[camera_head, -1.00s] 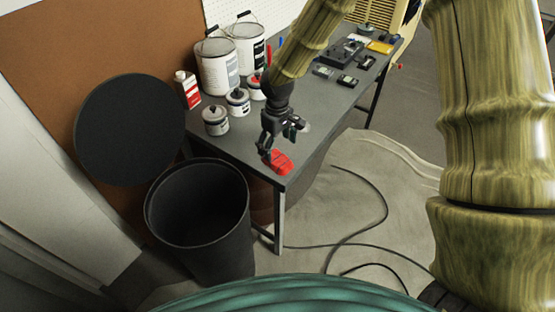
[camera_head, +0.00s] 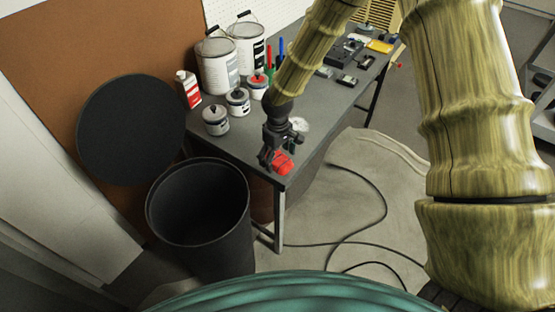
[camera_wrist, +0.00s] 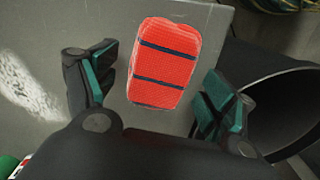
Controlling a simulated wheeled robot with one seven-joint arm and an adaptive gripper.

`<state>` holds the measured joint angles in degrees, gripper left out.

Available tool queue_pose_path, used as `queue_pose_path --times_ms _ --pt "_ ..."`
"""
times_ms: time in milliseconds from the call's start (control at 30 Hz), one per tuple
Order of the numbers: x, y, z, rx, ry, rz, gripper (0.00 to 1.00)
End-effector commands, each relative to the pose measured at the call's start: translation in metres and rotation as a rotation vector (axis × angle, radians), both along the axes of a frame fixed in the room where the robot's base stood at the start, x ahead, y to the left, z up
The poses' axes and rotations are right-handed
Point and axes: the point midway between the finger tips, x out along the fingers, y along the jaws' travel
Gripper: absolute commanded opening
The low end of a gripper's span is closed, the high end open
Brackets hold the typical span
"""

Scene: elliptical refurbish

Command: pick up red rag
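The red rag (camera_head: 283,161) lies on the grey table near its front corner. In the wrist view the rag (camera_wrist: 166,62) is a folded red block with dark stripes, lying between my two fingers. My gripper (camera_head: 277,158) is over the rag, partly covering it in the head view. In the wrist view my gripper (camera_wrist: 157,92) is open, with green-padded fingers on either side of the rag. A gap shows between each finger and the rag.
A black bin (camera_head: 200,218) stands open beside the table's near end. Several paint cans, including a small one (camera_head: 215,121), and a red-and-white bottle (camera_head: 188,89) stand along the table's back. Small devices (camera_head: 347,80) lie at the far end. A cable lies on the floor.

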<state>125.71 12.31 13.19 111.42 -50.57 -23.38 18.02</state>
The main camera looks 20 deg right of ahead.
Motion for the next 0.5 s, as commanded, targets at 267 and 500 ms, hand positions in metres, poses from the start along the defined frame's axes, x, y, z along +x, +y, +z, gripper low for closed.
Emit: queue_pose_path --times_ms 267,500 --pt "0.0000 0.0000 0.0002 0.000 0.000 0.000 0.37" --pt "0.0000 0.0000 0.0004 0.000 0.000 0.000 0.37"
